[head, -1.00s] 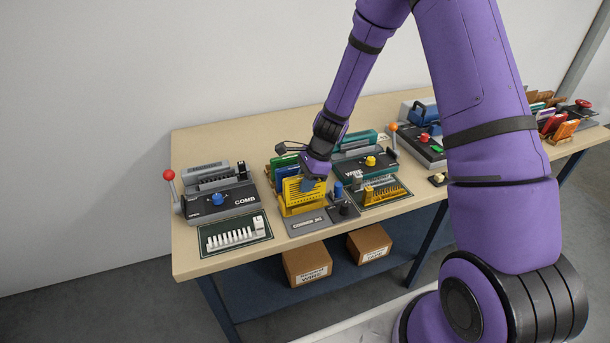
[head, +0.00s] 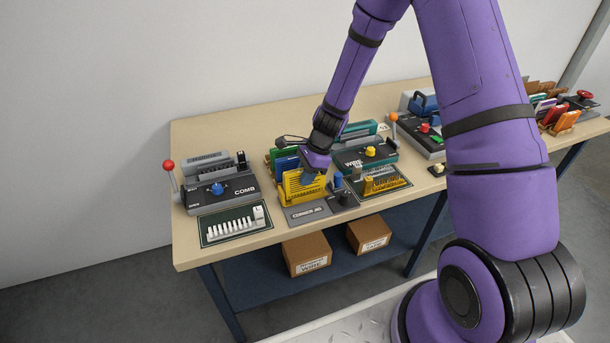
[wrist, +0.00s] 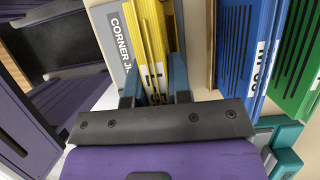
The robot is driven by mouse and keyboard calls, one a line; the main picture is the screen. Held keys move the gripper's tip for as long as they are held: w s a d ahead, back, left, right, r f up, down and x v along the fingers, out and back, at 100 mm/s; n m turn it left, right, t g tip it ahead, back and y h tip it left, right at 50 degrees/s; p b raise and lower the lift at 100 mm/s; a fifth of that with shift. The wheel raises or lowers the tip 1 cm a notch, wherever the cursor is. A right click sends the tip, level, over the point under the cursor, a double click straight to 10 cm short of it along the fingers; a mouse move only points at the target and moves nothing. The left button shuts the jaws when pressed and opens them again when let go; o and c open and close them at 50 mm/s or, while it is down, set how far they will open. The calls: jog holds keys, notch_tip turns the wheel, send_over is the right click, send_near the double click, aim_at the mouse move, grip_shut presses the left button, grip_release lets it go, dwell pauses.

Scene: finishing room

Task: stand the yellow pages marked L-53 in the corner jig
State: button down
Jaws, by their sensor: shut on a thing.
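The yellow pages (head: 303,187) stand upright at the back of the grey corner jig (head: 306,214), close to its label plate. In the wrist view the yellow pages (wrist: 158,40) lie between my fingers, with part of a white label showing; its full marking is not readable. My gripper (head: 311,178) is shut on the top of the pages; the wrist view shows both fingers (wrist: 156,88) around them. The corner jig (wrist: 123,40) is beside the pages there. I cannot tell whether the pages' lower edge touches the jig.
Blue pages (wrist: 252,50) and green pages (wrist: 298,60) stand behind the yellow ones. The comb machine (head: 215,188) is to the left, the wire machine (head: 365,158) to the right. A blue-topped knob (head: 338,180) is close on the right.

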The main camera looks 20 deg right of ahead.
jog(key=shift+f, duration=0.65)
dwell(0.7)
jog(key=c, duration=1.3)
grip_release()
jog(key=shift+v, duration=5.55)
